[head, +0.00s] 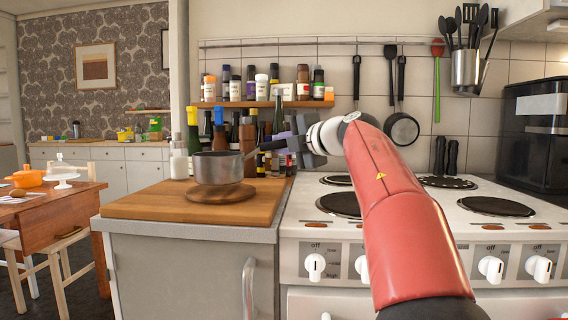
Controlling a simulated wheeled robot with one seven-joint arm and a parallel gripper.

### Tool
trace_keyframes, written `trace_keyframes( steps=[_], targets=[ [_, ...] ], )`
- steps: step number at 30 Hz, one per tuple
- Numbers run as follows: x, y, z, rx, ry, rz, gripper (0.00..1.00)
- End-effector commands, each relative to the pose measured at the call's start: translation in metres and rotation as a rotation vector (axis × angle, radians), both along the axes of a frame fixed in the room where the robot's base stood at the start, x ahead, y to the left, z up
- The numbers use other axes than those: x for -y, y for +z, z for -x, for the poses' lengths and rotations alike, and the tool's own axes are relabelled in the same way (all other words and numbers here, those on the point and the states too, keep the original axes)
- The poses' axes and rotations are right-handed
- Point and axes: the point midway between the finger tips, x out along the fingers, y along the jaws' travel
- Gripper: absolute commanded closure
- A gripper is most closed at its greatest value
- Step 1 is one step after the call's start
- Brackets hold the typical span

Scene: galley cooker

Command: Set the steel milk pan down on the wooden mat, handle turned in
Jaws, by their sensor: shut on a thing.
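The steel milk pan (218,170) is upright over the round wooden mat (222,196), which lies on the wooden worktop left of the cooker. The pan's base looks close to the mat; I cannot tell whether they touch. Its dark handle (267,147) points right, toward the cooker side and my arm. My gripper (291,146) is shut on the handle, to the right of the pan. The fingertips are small and partly lost against the dark bottles behind.
Several bottles (220,131) stand close behind the pan at the back of the worktop. A spice shelf (262,104) hangs above them. The white cooker (330,228) with dark hotplates is on the right. The worktop's front left (140,206) is clear.

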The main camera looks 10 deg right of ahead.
Motion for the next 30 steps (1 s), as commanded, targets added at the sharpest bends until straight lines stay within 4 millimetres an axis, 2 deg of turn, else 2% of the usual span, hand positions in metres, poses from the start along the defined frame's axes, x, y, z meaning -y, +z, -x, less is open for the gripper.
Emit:
trace_keyframes(
  steps=[1,3,16,17,21,30],
  targets=[
    [-0.0003,-0.0131,0.0017,0.003,0.001,-0.001,1.0],
    [-0.0005,-0.0189,0.0031,0.004,0.001,-0.001,1.0],
    [-0.0008,-0.0202,0.0042,0.003,0.0,-0.002,1.0],
    [-0.0006,-0.0219,0.0037,0.0,0.001,0.0,0.79],
    [-0.0006,-0.0213,0.0036,0.0,0.0,0.001,0.61],
    [-0.0005,-0.0202,0.0036,0.0,0.0,0.001,0.59]
  ],
)
